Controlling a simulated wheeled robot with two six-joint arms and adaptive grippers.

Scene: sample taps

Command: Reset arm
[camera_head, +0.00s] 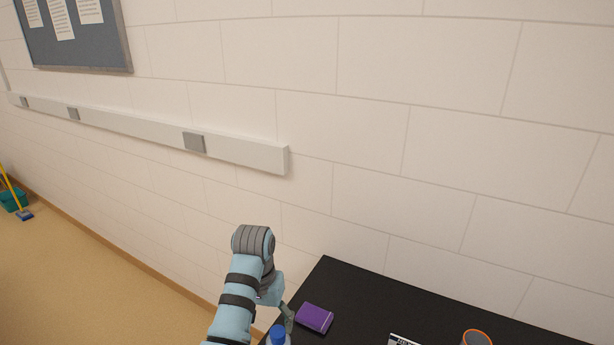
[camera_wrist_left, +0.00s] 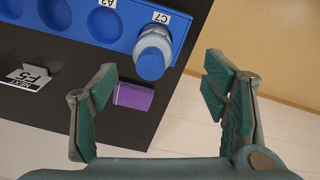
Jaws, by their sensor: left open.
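My left arm comes in from the bottom of the head view, and its gripper (camera_head: 287,318) is over the left edge of the black table. In the left wrist view this gripper (camera_wrist_left: 160,88) is open, with nothing between its green-padded fingers. A bottle with a blue cap (camera_wrist_left: 151,62) stands in the place labelled C7 of a blue rack (camera_wrist_left: 72,22), beyond the fingers; its cap also shows in the head view (camera_head: 277,334). A purple block (camera_head: 314,317) lies on the table beside the gripper, and in the left wrist view (camera_wrist_left: 133,97) near the left finger. My right gripper is out of view.
The black table (camera_head: 365,298) stands against a pale block wall. A grey cup with an orange rim (camera_head: 476,338) and a small label card (camera_head: 403,340) are at its front. A wall rail (camera_head: 240,150) runs above left. Open floor (camera_head: 80,280) lies left.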

